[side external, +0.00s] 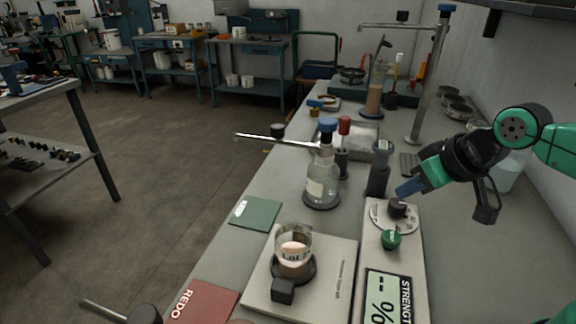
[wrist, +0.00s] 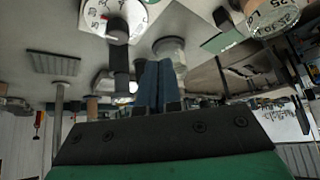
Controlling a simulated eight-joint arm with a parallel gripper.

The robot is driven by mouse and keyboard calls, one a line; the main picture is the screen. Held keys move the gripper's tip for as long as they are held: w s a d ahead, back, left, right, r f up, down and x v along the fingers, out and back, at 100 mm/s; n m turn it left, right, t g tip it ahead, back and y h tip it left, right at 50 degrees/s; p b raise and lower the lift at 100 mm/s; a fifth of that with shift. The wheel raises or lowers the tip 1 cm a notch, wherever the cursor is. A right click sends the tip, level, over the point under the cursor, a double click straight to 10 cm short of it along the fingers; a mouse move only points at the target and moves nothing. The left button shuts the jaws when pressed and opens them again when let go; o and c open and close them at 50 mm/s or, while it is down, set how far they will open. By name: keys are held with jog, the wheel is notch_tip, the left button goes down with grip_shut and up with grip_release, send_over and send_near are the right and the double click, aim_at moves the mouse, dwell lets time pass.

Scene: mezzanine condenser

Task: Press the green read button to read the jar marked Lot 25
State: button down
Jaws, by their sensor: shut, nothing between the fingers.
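A glass jar (side external: 293,247) with a "LOT 2…" label, its last digit hard to read, stands in a dark round holder on a pale slab. In the wrist view the jar (wrist: 273,17) reads Lot 25, upside down. The round green button (side external: 390,239) sits on the pale instrument, between the black-knobbed dial (side external: 408,222) and the display (side external: 380,286), which shows "-- %". My gripper (side external: 401,192) has blue fingers shut and empty, beside and above the dial, apart from the button. In the wrist view the fingers (wrist: 157,68) point toward the bench; the dial (wrist: 98,16) is at upper left.
A blue-stoppered flask (side external: 322,180) stands behind the jar. A dark upright post (side external: 378,178) stands just left of my fingers. A green card (side external: 255,213) and a red REDO card (side external: 205,302) lie left of the jar. A metal stand (side external: 428,90) rises at the back.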

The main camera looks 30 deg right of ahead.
aim_at(397, 237)
jog(key=y, duration=0.2)
jog(key=r+y, duration=0.1)
jog(key=y, duration=0.1)
jog(key=r+n+g+y, duration=0.1)
jog(key=y, duration=0.1)
jog(key=shift+s+r+y, duration=0.1)
jog(key=shift+s+y, duration=0.1)
jog(key=shift+y, duration=0.2)
jog(key=shift+f, duration=4.4)
jog(key=shift+f, duration=0.15)
jog(key=shift+f, duration=0.3)
jog(key=shift+r, duration=0.15)
